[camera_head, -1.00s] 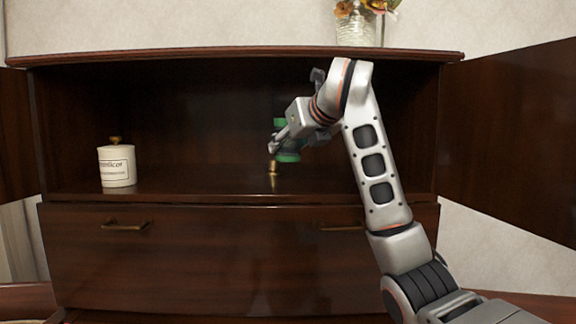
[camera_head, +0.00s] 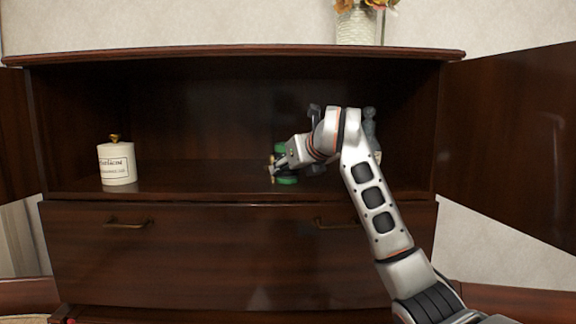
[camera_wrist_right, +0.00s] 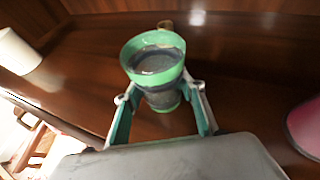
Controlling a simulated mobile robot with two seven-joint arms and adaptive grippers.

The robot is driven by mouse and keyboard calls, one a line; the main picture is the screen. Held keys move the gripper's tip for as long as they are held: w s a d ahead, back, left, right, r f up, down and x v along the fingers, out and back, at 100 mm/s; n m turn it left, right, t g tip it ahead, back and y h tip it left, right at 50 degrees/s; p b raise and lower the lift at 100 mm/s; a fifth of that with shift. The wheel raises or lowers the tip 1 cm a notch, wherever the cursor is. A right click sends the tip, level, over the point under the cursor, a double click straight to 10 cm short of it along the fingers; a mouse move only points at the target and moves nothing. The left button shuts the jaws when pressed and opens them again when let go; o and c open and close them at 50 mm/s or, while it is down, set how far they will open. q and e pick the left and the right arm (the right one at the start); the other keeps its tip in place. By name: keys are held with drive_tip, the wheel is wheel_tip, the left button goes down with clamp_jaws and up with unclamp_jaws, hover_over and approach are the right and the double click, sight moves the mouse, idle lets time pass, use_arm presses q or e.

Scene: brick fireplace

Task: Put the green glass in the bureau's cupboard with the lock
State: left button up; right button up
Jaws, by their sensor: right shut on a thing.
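The green glass (camera_wrist_right: 155,55) stands upright between the fingers of my right gripper (camera_wrist_right: 162,88), which is shut on it. In the head view the glass (camera_head: 287,180) is at or just above the cupboard floor, partly hidden by the gripper (camera_head: 277,165); I cannot tell whether it touches. The bureau's cupboard (camera_head: 220,180) is open, with a door swung out on each side.
A white lidded jar (camera_head: 117,165) stands at the cupboard's left. The open right door (camera_head: 510,140) flanks my arm. A pink object (camera_wrist_right: 306,128) is at the wrist view's right edge. The cupboard's middle is clear.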

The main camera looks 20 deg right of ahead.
drive_tip(key=shift+r, duration=0.1)
drive_tip(key=o, duration=1.2)
drive_tip(key=shift+f, duration=0.2)
drive_tip(key=shift+o, duration=0.5)
